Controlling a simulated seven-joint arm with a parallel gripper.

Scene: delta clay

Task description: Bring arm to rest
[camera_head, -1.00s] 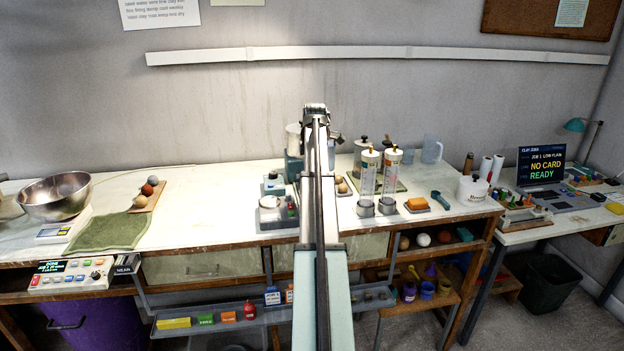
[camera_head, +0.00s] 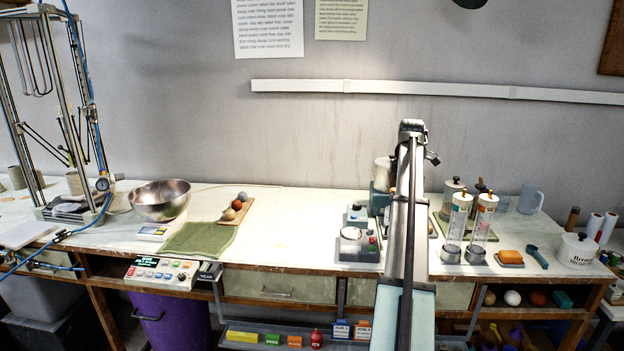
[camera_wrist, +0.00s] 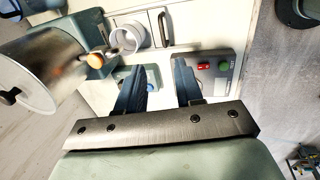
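My gripper shows in the wrist view (camera_wrist: 163,88), its two dark fingers apart with nothing between them. Below and beyond the fingers in that view is a grey box with a red and a green button (camera_wrist: 212,68). In the head view my arm (camera_head: 408,220) stretches out over the bench, its far end raised in front of the wall. The arm hides part of the bench behind it, and the fingers cannot be made out there.
The bench (camera_head: 290,225) has clear room left of centre. A steel bowl (camera_head: 160,199), a green towel (camera_head: 200,238) and clay balls on a board (camera_head: 238,209) stand left. Two clear cylinders (camera_head: 482,222) stand right of my arm. A metal frame (camera_head: 75,110) rises far left.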

